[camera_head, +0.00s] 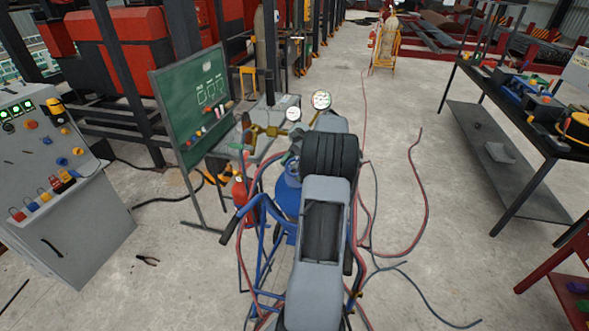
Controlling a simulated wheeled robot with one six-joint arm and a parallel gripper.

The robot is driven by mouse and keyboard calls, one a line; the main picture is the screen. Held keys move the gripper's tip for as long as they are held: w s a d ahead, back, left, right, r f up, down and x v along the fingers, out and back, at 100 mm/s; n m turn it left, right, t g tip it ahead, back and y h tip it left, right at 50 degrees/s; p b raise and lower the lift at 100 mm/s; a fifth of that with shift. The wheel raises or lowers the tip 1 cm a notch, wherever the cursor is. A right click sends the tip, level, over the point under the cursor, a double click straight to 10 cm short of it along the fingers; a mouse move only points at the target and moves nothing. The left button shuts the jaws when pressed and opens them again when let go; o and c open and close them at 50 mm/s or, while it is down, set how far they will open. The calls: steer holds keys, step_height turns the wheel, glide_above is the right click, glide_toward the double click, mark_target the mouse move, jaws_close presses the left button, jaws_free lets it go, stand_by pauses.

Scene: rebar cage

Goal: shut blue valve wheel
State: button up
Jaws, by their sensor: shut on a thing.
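A blue gas cylinder (287,197) stands upright on a blue-framed cart in the middle of the view, partly behind my arm. My arm reaches forward over the cart, and its dark wrist covers much of the cylinder's top. A small dark part of my gripper (293,147) shows at the cylinder's valve, left of the wrist. It is shut at the valve wheel, but the fingertips and most of the blue wheel are hidden. Brass regulator fittings (266,130) and two round gauges (321,100) show just beyond.
A red cylinder (240,193) stands left of the blue one. Red and blue hoses (424,190) lie on the floor at right. A green board (194,105) and a grey control cabinet (60,215) stand left. A dark workbench (507,125) stands right. Pliers (148,260) lie on open floor.

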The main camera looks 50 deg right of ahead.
steer(key=shift+f, duration=0.2)
steer(key=o, duration=0.9)
steer(key=shift+r, duration=0.15)
steer(key=shift+r, duration=0.1)
